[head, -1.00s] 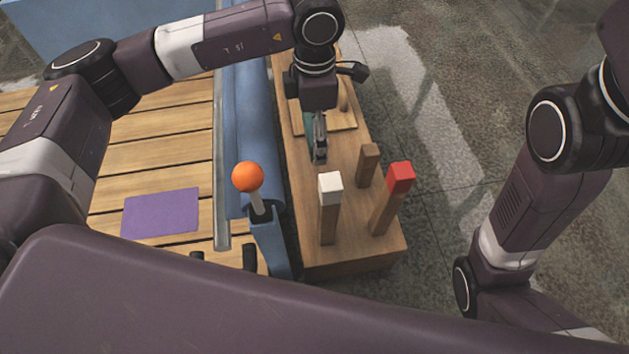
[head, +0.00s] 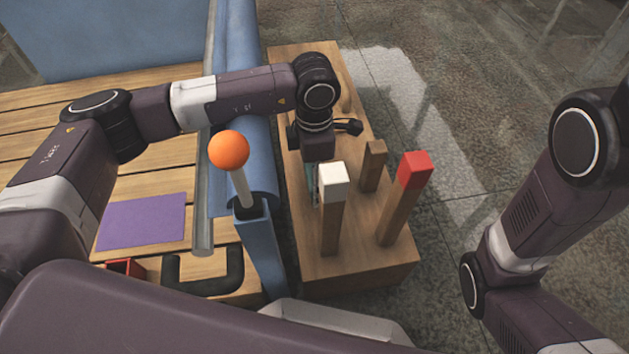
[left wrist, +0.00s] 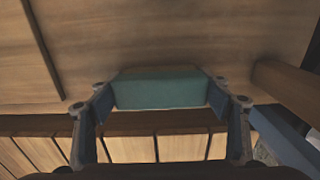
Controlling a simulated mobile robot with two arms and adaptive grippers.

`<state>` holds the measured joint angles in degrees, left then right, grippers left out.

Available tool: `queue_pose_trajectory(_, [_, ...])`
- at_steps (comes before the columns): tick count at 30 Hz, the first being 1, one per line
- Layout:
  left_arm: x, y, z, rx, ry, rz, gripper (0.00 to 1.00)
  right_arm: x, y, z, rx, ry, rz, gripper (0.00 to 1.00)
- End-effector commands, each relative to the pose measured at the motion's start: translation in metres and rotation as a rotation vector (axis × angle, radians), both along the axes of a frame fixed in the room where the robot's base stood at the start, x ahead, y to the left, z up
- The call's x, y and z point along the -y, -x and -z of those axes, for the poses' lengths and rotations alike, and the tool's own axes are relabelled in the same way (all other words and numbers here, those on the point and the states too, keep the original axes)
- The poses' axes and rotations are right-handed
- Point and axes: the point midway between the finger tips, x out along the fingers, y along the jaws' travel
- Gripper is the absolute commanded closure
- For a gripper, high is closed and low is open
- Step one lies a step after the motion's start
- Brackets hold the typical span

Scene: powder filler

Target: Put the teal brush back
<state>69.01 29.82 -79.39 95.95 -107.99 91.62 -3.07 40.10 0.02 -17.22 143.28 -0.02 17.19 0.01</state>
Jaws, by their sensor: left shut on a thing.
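The teal brush shows in the left wrist view as a teal block (left wrist: 160,88) between the two fingers of my left gripper (left wrist: 162,105). The gripper is shut on it, with wood surface behind it. In the head view my left gripper (head: 314,188) points down over the wooden stand (head: 300,240), just behind and left of the white-topped post (head: 333,210). Only a thin teal sliver shows there, and the post hides part of the fingers. I cannot tell whether the brush touches the stand. My right arm is at the right, its gripper out of view.
A red-topped post (head: 403,200) and a short brown post (head: 373,165) stand on the stand, right of my left gripper. An orange ball-topped lever (head: 229,152) rises at its left. A purple mat (head: 142,221) and a red box (head: 125,267) are on the slatted table (head: 60,120).

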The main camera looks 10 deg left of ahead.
Motion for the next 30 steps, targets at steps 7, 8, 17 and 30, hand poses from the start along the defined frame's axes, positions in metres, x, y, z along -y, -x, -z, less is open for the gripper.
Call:
queue_pose_trajectory(7, [0.0, 0.0, -0.001, 0.001, 0.001, 0.001, 0.48, 0.0, 0.0, 0.0, 0.0, 0.0, 0.0, 0.6])
queue_pose_trajectory(8, [0.0, 0.0, 0.0, 0.0, 0.001, 0.001, 0.48, 0.0, 0.0, 0.0, 0.0, 0.0, 0.0, 0.6])
queue_pose_trajectory(17, [0.0, 0.0, 0.001, 0.0, 0.0, 0.001, 0.11, 0.0, 0.0, 0.0, 0.0, 0.0, 0.0, 0.6])
queue_pose_trajectory(30, [0.0, 0.0, -0.016, 0.001, 0.001, 0.001, 0.11, 0.0, 0.0, -0.011, 0.0, 0.0, 0.0, 0.6])
